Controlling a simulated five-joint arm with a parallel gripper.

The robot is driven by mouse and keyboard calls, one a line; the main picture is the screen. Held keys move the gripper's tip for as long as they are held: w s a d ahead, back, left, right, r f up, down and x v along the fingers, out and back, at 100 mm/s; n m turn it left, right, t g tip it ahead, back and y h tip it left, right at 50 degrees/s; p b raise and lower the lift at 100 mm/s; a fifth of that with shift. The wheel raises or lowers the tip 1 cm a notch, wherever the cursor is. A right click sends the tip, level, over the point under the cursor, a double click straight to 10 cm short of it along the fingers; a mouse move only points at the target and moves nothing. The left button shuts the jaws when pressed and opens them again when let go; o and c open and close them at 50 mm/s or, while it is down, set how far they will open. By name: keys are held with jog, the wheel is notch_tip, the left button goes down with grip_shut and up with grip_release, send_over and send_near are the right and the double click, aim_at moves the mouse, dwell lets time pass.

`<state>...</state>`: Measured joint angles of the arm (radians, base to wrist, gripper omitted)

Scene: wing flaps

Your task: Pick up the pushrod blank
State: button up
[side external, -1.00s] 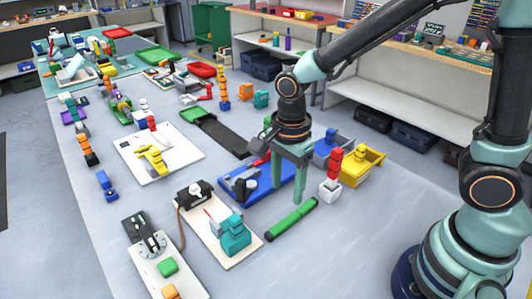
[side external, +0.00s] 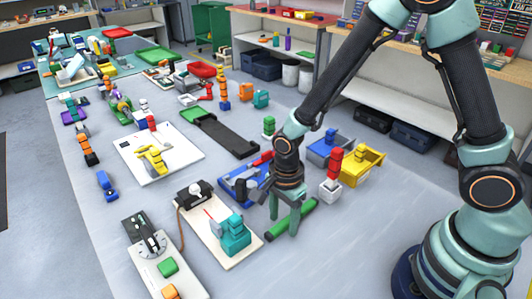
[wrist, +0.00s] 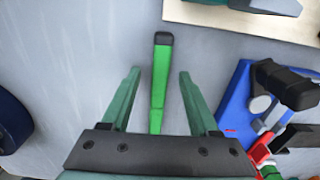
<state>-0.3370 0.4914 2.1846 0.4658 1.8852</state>
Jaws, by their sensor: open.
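The pushrod blank appears to be the green rod with dark ends (side external: 307,212), lying flat on the grey bench. My gripper (side external: 283,227) is at the rod, pointing down, with a finger on either side of it in the side view. In the wrist view the rod (wrist: 158,92) runs lengthwise between the two open fingers of my gripper (wrist: 160,72), with a gap on each side. Its dark far end sticks out beyond the fingertips. Its near end is hidden by the gripper body. The fingers hold nothing.
A white board with a teal clamp (side external: 236,238) lies left of the rod. A blue fixture (side external: 238,188) is behind my gripper. A white block with a red piece (side external: 331,188) and a yellow bin (side external: 362,168) stand to the right. The bench front is clear.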

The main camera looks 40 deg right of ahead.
jog(key=shift+f, duration=0.15)
grip_shut()
